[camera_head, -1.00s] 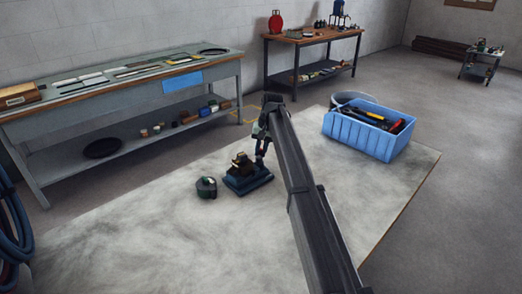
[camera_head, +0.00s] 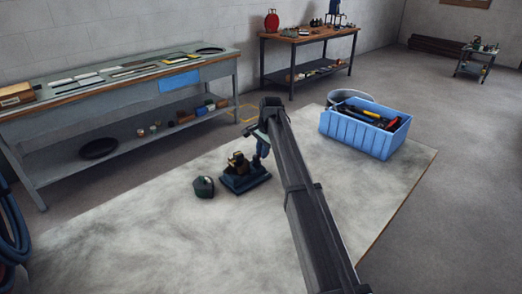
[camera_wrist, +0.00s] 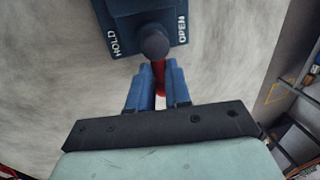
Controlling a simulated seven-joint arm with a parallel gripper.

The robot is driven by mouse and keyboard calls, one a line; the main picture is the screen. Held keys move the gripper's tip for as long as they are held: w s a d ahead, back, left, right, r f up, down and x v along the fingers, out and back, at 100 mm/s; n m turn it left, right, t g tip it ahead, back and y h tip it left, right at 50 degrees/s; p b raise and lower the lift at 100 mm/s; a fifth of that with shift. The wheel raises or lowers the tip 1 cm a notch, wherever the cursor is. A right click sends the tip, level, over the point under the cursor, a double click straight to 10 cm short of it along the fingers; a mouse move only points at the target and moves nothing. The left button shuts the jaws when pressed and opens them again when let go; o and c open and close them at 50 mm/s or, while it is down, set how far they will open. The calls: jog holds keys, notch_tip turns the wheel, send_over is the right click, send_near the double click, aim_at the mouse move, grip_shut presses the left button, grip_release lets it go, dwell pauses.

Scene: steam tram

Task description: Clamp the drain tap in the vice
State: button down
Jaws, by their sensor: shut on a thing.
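The vice (camera_head: 246,184) is a dark blue block standing on the pale floor mat. A brass-coloured piece, which looks like the drain tap (camera_head: 238,161), sits upright on top of it; whether jaws grip it is too small to tell. In the wrist view, the vice base (camera_wrist: 126,14) carries the words HOLD and OPEN. A red lever (camera_wrist: 160,80) with a dark round knob (camera_wrist: 154,41) shows there, the knob between the two words. My gripper (camera_wrist: 160,68) has its blue fingers shut on the red lever. It also shows at the vice's right side in the head view (camera_head: 263,152).
A dark green rounded object (camera_head: 204,187) stands left of the vice. A blue crate of tools (camera_head: 357,138) and a grey tub (camera_head: 350,96) stand to the right. A long workbench (camera_head: 120,95) lines the left wall. The mat's front is clear.

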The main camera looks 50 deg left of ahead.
jog(key=m, duration=0.2)
jog(key=d+m+t, duration=0.1)
jog(key=m, duration=0.1)
jog(key=shift+m, duration=0.3)
jog(key=m, duration=0.3)
jog(key=s+d+m, duration=0.1)
jog(key=m, duration=0.1)
jog(key=shift+t+h, duration=0.4)
jog(key=shift+d+m, duration=0.15)
jog(key=shift+m, duration=0.15)
jog(key=c, duration=1.1)
grip_release()
jog(key=shift+s, duration=0.15)
jog(key=r, duration=0.4)
jog(key=s+d+r, duration=0.1)
jog(key=r, duration=0.4)
jog(key=s+r, duration=0.1)
jog(key=r, duration=0.3)
jog(key=shift+s+d+r, duration=0.1)
jog(key=shift+d+r, duration=0.15)
jog(key=shift+r, duration=0.05)
